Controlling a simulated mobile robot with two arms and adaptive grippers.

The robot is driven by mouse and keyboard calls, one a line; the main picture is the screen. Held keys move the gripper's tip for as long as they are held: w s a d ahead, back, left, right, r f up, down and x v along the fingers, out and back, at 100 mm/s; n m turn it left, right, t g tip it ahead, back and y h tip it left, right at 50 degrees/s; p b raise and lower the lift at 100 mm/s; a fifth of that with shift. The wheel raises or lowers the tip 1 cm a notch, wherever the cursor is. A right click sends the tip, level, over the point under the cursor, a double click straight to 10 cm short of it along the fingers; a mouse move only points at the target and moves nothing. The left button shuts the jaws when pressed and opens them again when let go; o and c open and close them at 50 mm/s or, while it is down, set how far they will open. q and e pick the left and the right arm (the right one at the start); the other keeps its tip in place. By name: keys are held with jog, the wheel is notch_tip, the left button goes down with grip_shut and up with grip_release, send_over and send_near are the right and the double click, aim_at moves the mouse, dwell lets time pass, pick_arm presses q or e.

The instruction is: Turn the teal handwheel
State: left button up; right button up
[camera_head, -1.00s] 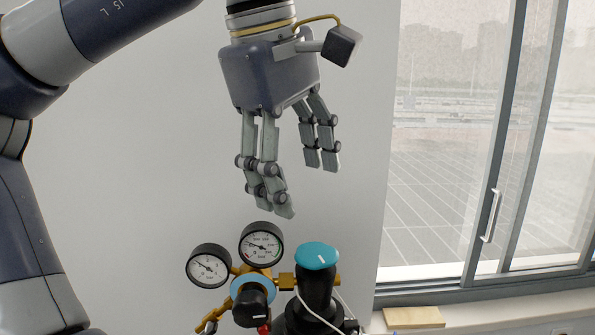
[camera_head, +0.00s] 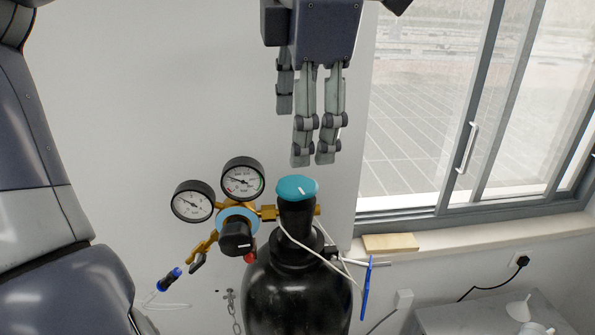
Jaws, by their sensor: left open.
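The teal handwheel (camera_head: 297,188) is a round cap with a white mark, on top of the black gas cylinder (camera_head: 297,295). A brass regulator with two round gauges (camera_head: 242,178) and a black knob (camera_head: 237,237) is attached to the left of the valve. My left gripper (camera_head: 303,140) points down just above the handwheel, open and empty, with a small gap between its fingertips and the wheel. My right gripper is not in view.
A window (camera_head: 450,120) with a sill holding a wooden block (camera_head: 390,243) is at the right. A thin white cable hangs by the cylinder neck, beside a blue pen-like item (camera_head: 366,290). A grey table (camera_head: 470,317) stands at lower right.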

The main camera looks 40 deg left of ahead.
aim_at(297, 185)
pick_arm(q)
jog(key=p+x, duration=0.2)
jog(key=x, duration=0.8)
jog(key=shift+a+f, duration=0.1)
jog(key=shift+f, duration=0.05)
jog(key=shift+c, duration=0.6)
jog(key=c, duration=1)
